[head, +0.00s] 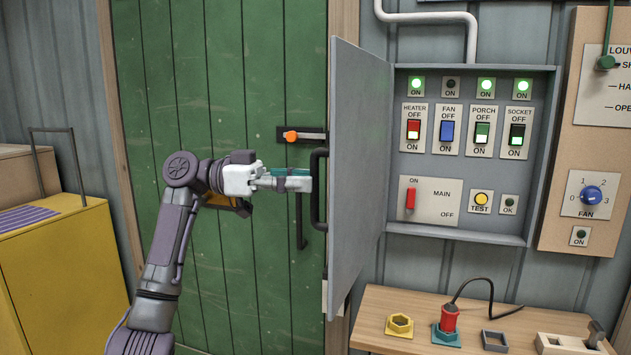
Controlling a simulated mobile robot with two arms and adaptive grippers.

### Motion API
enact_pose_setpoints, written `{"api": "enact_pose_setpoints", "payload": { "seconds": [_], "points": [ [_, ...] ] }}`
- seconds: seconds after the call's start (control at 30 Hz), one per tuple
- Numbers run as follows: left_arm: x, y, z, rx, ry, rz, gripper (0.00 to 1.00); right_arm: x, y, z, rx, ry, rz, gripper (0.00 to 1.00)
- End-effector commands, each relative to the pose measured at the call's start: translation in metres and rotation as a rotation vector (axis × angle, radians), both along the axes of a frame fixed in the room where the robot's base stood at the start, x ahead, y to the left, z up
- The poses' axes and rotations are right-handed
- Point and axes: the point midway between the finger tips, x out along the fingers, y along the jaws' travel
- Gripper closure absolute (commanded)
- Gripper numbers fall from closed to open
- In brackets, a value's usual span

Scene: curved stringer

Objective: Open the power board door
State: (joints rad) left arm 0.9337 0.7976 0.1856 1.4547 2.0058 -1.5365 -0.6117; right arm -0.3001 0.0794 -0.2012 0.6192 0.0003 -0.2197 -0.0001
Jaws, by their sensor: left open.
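The power board (470,228) is a grey wall box with several switches, lamps and a MAIN lever inside. Its grey door (358,180) is hinged on the left side and stands swung well open, towards me. A dark bar handle (316,190) is on the door's left face, near its free edge. My left gripper (308,180) is open, just left of the handle; I cannot tell whether it touches it. My right gripper is not in view.
A green plank door (235,90) with an orange-tipped latch (291,136) stands behind my left arm. A wooden bench (400,343) with a red plug (449,318) is below the board. A fan panel (590,195) is at the right, a yellow box (55,260) at the left.

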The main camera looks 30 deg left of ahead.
Motion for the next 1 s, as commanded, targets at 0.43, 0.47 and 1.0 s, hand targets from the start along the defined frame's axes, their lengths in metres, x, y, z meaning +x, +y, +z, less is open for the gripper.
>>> {"api": "enact_pose_setpoints", "payload": {
  "seconds": [0.43, 0.47, 1.0],
  "points": [
    [-0.035, 0.075, 0.0, 0.0, 0.001, 0.001, 0.59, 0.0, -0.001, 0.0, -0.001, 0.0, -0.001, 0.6],
    [-0.036, 0.077, 0.0, 0.0, 0.001, 0.001, 0.59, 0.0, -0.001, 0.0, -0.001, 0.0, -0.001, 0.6],
    [-0.038, 0.082, 0.0, 0.001, 0.0, 0.0, 0.59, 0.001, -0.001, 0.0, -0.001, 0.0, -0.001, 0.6]
  ]
}}
